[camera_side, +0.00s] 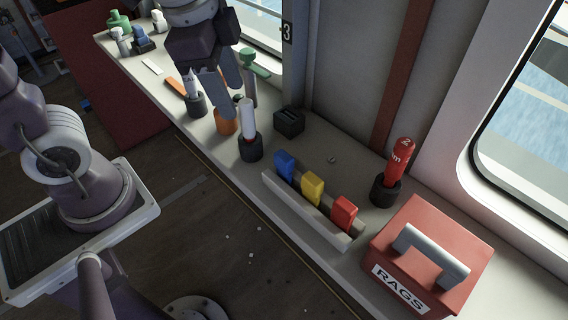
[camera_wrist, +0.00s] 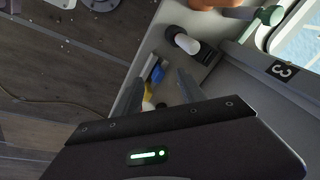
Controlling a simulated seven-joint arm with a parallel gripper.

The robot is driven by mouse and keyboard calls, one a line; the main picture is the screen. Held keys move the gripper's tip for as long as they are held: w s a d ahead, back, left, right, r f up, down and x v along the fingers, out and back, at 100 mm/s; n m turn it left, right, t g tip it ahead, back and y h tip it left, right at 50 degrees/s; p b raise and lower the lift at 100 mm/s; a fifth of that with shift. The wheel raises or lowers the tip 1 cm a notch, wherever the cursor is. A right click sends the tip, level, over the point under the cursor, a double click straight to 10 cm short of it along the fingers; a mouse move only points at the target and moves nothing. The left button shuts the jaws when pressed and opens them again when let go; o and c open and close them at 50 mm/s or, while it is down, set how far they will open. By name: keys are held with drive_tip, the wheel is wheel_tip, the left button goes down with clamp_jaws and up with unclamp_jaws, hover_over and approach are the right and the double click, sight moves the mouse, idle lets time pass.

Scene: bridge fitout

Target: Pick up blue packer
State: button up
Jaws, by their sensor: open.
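The blue packer (camera_side: 285,165) stands upright at the left end of a pale rack (camera_side: 298,212) on the bench, beside a yellow packer (camera_side: 313,187) and a red packer (camera_side: 344,213). My gripper (camera_side: 232,112) is open and empty, above the bench, to the left of and higher than the rack in the side view. Its fingers also show in the wrist view (camera_wrist: 159,95).
A white-topped cylinder in a black holder (camera_side: 250,146) stands between my gripper and the rack. A black slotted block (camera_side: 289,122) sits behind it. A red cylinder (camera_side: 399,160) and a red RAGS box (camera_side: 430,262) stand right. The wall and window bound the bench.

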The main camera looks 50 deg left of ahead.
sight(284, 155)
drive_tip(key=w+d+f+m+g, duration=0.1)
drive_tip(key=w+f+m, duration=0.1)
drive_tip(key=f, duration=0.1)
drive_tip(key=w+d+f+m, duration=0.2)
drive_tip(key=f+m, duration=0.1)
drive_tip(key=w+d+f+m+g, duration=0.1)
drive_tip(key=w+d+f+m, duration=0.1)
drive_tip(key=f+m, duration=0.1)
drive_tip(key=shift+d+f+g, duration=0.1)
drive_tip(key=shift+f+g, duration=0.2)
drive_tip(key=f, duration=0.7)
drive_tip(key=shift+w+d, duration=0.15)
drive_tip(key=shift+w, duration=0.05)
clamp_jaws()
